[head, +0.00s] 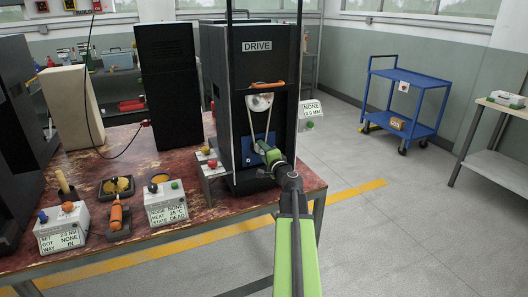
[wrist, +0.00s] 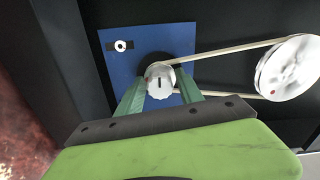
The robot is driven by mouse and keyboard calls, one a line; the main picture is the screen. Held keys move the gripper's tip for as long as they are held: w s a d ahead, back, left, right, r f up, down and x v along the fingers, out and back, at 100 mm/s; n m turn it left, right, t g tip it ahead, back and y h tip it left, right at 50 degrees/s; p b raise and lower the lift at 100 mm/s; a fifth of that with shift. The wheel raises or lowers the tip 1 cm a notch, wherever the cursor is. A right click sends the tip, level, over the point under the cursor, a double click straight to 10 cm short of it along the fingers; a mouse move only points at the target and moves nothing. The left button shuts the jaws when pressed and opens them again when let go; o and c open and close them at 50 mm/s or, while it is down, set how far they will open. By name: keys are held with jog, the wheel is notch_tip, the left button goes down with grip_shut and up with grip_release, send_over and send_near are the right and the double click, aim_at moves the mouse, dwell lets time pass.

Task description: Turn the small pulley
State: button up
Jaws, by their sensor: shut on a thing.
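The small pulley (wrist: 158,78) is a silver disc with a dark slot mark, in front of a blue plate (wrist: 118,72). My gripper (wrist: 162,90) is shut on it, with one green finger on each side. In the head view my gripper (head: 271,155) reaches into the open black cabinet marked DRIVE (head: 223,62) and hides the small pulley. A pale belt (wrist: 225,53) runs from the small pulley to the large pulley (wrist: 288,70), which has a red dot. The large pulley also shows in the head view (head: 260,102), under an orange handle (head: 266,85).
The cabinet stands on a reddish worktable (head: 110,218). Control boxes (head: 62,229) (head: 166,204) and an orange tool (head: 117,217) lie to the left. A small box reading NONE (head: 310,112) is right of the cabinet. A blue cart (head: 412,80) stands beyond clear floor.

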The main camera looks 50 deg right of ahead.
jog(key=shift+s+m, duration=0.15)
jog(key=shift+m, duration=0.65)
jog(key=o, duration=1.1)
jog(key=shift+d, duration=0.1)
